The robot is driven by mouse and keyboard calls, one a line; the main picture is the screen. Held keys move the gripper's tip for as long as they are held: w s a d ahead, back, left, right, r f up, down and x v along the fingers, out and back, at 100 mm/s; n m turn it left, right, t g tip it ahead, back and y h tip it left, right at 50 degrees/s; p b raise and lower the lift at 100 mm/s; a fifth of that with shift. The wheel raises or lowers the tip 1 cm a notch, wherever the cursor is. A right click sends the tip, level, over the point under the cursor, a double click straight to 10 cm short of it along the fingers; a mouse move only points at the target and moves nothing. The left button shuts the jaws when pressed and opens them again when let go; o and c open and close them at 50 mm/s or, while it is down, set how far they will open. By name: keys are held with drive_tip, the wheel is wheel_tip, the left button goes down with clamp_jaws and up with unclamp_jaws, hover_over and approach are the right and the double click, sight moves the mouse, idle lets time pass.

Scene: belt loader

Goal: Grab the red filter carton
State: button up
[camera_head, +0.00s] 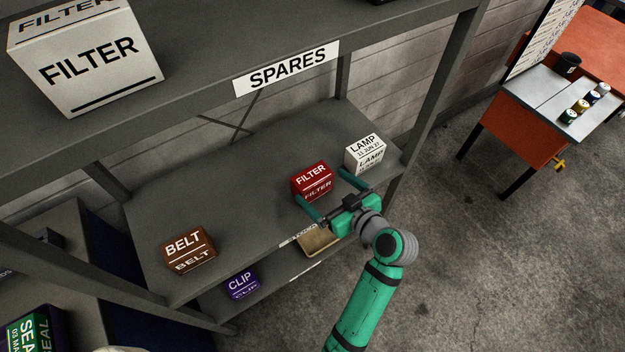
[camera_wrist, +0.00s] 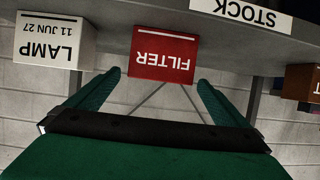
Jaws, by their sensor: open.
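The red filter carton (camera_head: 312,181) sits on the middle shelf, near its front edge, left of the white lamp carton. In the wrist view the red filter carton (camera_wrist: 164,55) appears upside down, ahead of and between the two fingers. My gripper (camera_head: 324,190) is open at the shelf's front, with its green fingers pointing at the carton. One finger reaches the carton's front left side; the other is on its right, toward the lamp carton. In the wrist view my gripper (camera_wrist: 157,80) is empty. Whether a finger touches the carton, I cannot tell.
The white lamp carton (camera_head: 366,153) stands close on the right. A brown belt carton (camera_head: 188,250) is at the shelf's left. A purple clip carton (camera_head: 241,285) and a tan box (camera_head: 318,240) sit lower. The shelf above holds a large white filter carton (camera_head: 86,62).

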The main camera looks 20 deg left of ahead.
sight(319, 184)
drive_tip(key=x, duration=0.5)
drive_tip(key=shift+w, duration=0.15)
drive_tip(key=x, duration=0.5)
drive_tip(key=shift+a+r, duration=0.15)
drive_tip(key=shift+r, duration=0.1)
drive_tip(key=c, duration=1.2)
drive_tip(key=shift+o, duration=0.2)
